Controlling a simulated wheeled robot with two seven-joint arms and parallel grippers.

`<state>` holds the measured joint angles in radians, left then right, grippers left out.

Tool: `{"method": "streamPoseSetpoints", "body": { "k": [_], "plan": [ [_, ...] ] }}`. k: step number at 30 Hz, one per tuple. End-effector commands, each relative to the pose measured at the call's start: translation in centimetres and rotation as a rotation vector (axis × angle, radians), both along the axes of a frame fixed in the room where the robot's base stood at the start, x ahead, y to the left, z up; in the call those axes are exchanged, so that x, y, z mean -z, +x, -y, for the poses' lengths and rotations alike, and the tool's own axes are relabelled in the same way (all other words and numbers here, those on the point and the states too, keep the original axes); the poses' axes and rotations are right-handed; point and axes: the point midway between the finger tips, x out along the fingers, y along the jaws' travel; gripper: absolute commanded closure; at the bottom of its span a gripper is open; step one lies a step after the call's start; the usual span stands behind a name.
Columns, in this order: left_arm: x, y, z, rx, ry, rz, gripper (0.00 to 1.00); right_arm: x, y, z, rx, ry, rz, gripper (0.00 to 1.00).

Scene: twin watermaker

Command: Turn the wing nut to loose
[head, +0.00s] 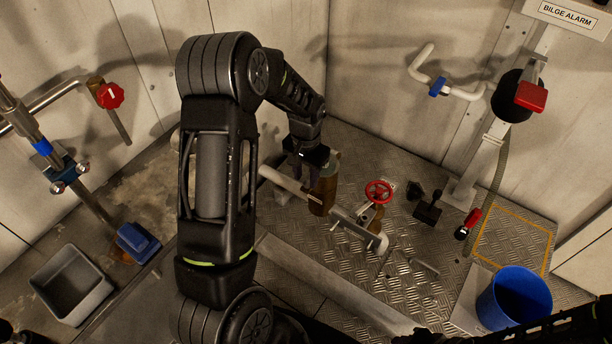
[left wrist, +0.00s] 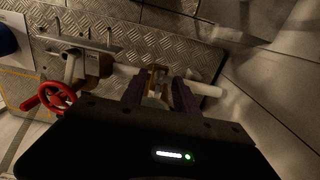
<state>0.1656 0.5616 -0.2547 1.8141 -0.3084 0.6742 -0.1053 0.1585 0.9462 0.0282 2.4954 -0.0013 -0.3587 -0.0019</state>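My left gripper (head: 308,172) reaches down beside the top of an upright brass cylinder (head: 323,195) on the pipe run. In the left wrist view its two dark purple fingers (left wrist: 159,92) stand apart, one on each side of a small brass fitting (left wrist: 157,72). A pale narrow part shows between them. Contact with the fingers is not clear. I cannot make out a wing nut for certain there; the gripper body hides part of the area. My right gripper is not in view.
A red handwheel (head: 378,192) stands on the pipe right of the cylinder. A blue bucket (head: 514,299) is at the lower right and a grey bin (head: 72,284) at the lower left. A red knob (head: 110,95) sits on the left wall pipe. Open tread-plate floor lies before the bucket.

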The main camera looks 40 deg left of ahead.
Motion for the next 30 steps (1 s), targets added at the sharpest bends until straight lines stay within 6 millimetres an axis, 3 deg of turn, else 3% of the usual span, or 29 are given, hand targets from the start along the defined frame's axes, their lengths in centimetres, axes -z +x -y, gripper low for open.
{"method": "streamPoseSetpoints", "body": {
  "k": [15,30],
  "plan": [
    [-7.1,0.1,0.0,0.0,0.0,0.003,0.64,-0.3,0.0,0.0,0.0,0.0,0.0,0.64],
    [-7.3,0.0,0.0,0.0,0.0,0.001,0.64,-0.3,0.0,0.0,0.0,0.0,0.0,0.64]
  ]
}}
